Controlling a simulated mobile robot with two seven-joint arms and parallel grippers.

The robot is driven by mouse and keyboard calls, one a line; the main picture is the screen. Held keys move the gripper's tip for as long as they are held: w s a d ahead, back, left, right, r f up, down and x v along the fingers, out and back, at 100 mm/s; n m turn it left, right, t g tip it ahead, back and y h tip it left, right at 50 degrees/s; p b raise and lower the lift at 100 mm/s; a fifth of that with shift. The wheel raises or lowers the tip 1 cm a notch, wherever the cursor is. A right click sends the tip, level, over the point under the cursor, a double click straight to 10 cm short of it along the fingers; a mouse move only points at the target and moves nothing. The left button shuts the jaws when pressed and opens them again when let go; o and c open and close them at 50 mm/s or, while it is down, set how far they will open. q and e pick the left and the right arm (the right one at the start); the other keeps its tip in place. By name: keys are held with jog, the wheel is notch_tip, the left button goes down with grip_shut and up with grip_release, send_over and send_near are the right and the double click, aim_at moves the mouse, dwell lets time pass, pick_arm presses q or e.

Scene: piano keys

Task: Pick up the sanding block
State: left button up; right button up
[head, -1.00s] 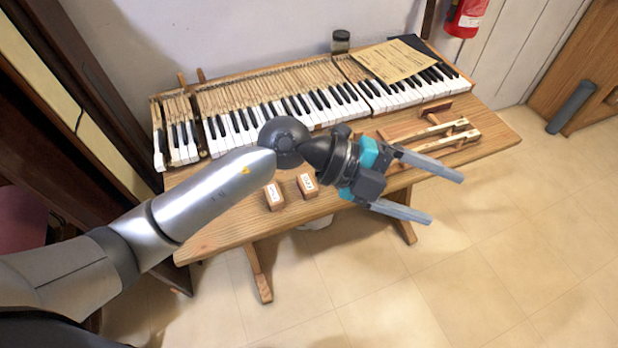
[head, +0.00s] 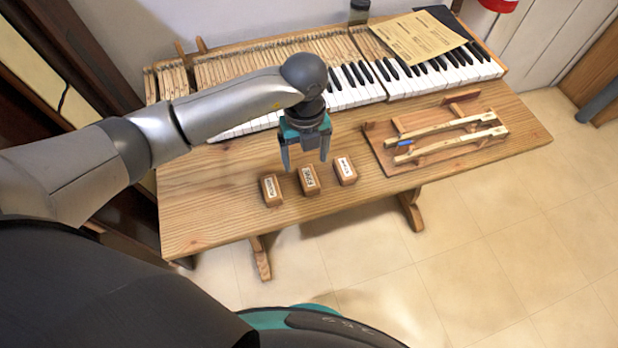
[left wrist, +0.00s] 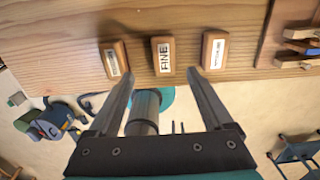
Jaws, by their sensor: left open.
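Three small wooden blocks with white labels stand in a row near the table's front edge: a left block (head: 271,190), a middle block (head: 309,180) and a right block (head: 345,171). In the left wrist view the middle block (left wrist: 163,56) reads "FINE"; the labels of the left block (left wrist: 115,63) and right block (left wrist: 214,49) are too small to read. I cannot tell which one the task names. My left gripper (head: 305,163) is open and empty, pointing down just behind the middle block. In the left wrist view its fingertips (left wrist: 162,76) straddle the middle block's line, apart from it.
A piano keyboard (head: 436,72) runs along the table's back, partly hidden by my left arm. A paper sheet (head: 417,36) lies on it. A wooden rack (head: 384,151) with key sticks and a blue piece stands to the right. Bare tabletop (head: 215,210) lies left of the blocks.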

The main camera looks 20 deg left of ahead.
aim_at(308, 177)
pick_arm(q)
jog(key=f, duration=0.3)
jog(key=f+b, duration=0.1)
jog(key=f, duration=0.5)
jog(key=shift+w+d, duration=0.2)
jog(key=shift+d, duration=0.05)
jog(key=shift+r, duration=0.1)
grip_shut()
